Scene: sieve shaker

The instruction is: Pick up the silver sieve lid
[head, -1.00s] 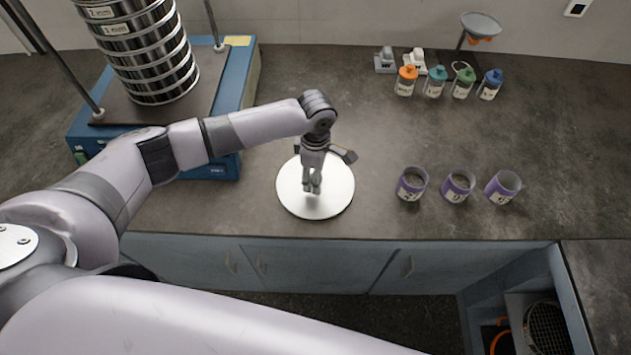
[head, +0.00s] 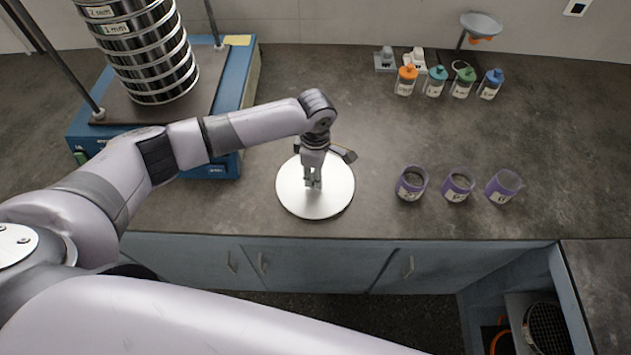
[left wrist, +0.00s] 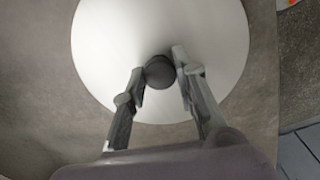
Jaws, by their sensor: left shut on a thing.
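The silver sieve lid (head: 333,198) is a pale round disc lying on the dark counter in the head view. It also fills the upper middle of the left wrist view (left wrist: 110,45), with a dark round knob (left wrist: 159,72) at its centre. My left gripper (head: 313,184) is over the middle of the lid, pointing down, with its fingers closed on the knob. In the left wrist view the fingertips (left wrist: 158,78) sit on either side of the knob. In the head view the fingers hide the knob. My right gripper is not in view.
A stack of sieves (head: 150,55) stands on a blue shaker (head: 228,112) at the back left. Three purple cups (head: 457,186) stand right of the lid. Several capped bottles (head: 434,83) stand at the back. An open cabinet (head: 520,300) is at the lower right.

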